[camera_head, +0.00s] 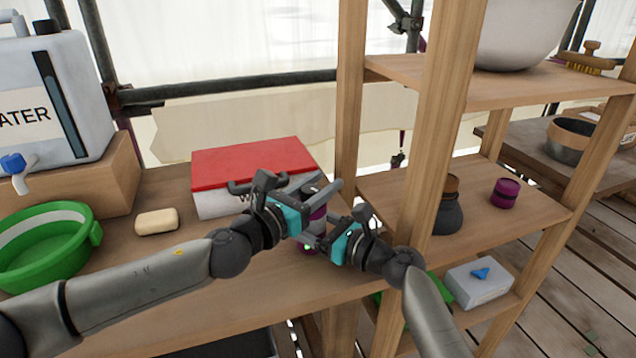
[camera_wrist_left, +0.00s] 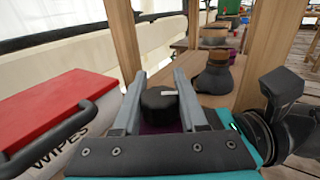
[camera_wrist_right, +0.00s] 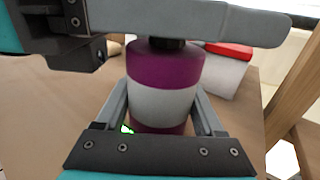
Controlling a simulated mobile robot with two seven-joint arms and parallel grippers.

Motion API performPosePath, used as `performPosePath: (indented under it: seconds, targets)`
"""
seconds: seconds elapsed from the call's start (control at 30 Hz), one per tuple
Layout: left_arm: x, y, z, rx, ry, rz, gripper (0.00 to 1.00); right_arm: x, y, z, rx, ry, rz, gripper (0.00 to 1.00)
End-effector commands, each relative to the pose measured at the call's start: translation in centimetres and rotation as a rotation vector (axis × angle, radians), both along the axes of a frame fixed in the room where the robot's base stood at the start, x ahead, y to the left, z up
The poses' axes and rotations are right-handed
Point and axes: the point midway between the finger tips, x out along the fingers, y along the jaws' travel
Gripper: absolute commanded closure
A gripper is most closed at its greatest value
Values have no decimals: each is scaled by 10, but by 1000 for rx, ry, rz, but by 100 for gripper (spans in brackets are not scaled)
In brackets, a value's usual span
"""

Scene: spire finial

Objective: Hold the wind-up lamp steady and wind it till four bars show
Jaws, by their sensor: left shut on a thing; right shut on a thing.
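The wind-up lamp (camera_head: 318,213) stands upright on the wooden counter, a purple cylinder with a pale middle band (camera_wrist_right: 163,104). My right gripper (camera_head: 318,241) is shut around its lower body. My left gripper (camera_head: 318,190) is shut on the black knob on top; in the left wrist view the knob (camera_wrist_left: 160,102) shows a white mark between the fingers. A small green glow shows near the lamp's base in the right wrist view, but I cannot read any bars. The grippers hide much of the lamp.
A red-lidded wipes box (camera_head: 250,163) stands just behind the lamp. A soap bar (camera_head: 157,222), green basin (camera_head: 45,240) and water container (camera_head: 55,95) are to the left. A wooden shelf unit (camera_head: 450,110) rises close on the right.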

Motion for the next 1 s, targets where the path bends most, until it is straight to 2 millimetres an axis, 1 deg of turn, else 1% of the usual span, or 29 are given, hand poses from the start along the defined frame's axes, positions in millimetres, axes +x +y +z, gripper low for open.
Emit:
performPosePath:
  seconds: [0.03,0.47,1.0]
  targets:
    - [2,2,1,0,-1,-26,100,-1,1,0,1,0,3,95]
    - [-5,-6,1,-2,0,-326,100,-1,1,0,1,1,5,95]
    - [-15,-10,1,2,0,-676,100,-2,2,0,-2,-1,7,95]
